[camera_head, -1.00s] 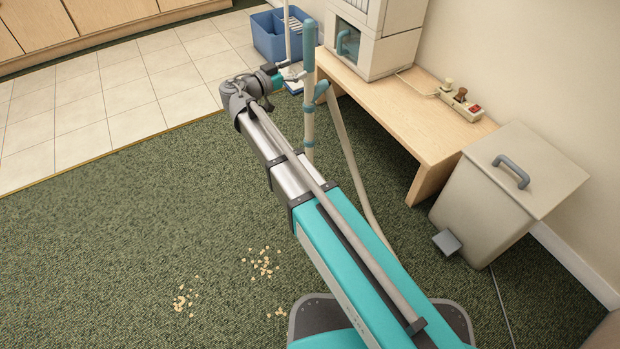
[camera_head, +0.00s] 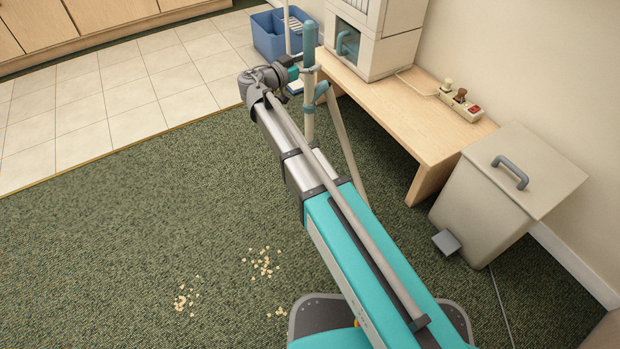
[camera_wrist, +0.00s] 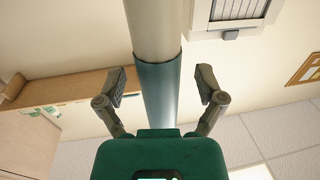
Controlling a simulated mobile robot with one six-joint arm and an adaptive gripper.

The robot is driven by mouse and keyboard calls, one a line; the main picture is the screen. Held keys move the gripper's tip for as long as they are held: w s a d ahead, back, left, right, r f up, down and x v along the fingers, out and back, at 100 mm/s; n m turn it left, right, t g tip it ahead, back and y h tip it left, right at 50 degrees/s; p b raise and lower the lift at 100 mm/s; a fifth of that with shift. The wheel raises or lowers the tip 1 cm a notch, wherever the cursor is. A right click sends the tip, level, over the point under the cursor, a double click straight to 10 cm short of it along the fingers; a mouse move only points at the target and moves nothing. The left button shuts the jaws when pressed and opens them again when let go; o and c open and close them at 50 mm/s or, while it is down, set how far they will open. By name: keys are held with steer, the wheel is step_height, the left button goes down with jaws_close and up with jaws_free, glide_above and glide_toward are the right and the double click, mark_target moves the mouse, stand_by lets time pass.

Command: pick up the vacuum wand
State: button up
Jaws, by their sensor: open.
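The vacuum wand (camera_head: 309,112) is a cream upright tube with a blue grip at its top, in the head view left of the wooden bench. In the wrist view, the wand (camera_wrist: 155,30) passes between the fingers of my gripper (camera_wrist: 161,85), with its blue sleeve at finger level. The fingers stand apart on either side, with visible gaps to the tube. In the head view my gripper (camera_head: 307,71) is at the wand just below the blue grip. The wand's lower end is hidden behind my arm.
A second cream tube (camera_head: 345,145) with a blue fitting slants down beside the wand. The bench (camera_head: 430,125) bears a white cabinet (camera_head: 375,45) and a power strip (camera_head: 460,104). A blue crate (camera_head: 270,42) is behind; a pedal bin (camera_head: 490,200) is right. Carpet at left is clear except crumbs.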

steer(key=shift+c, duration=0.2)
stand_by(0.4)
steer(key=shift+w, duration=0.1)
jaws_close()
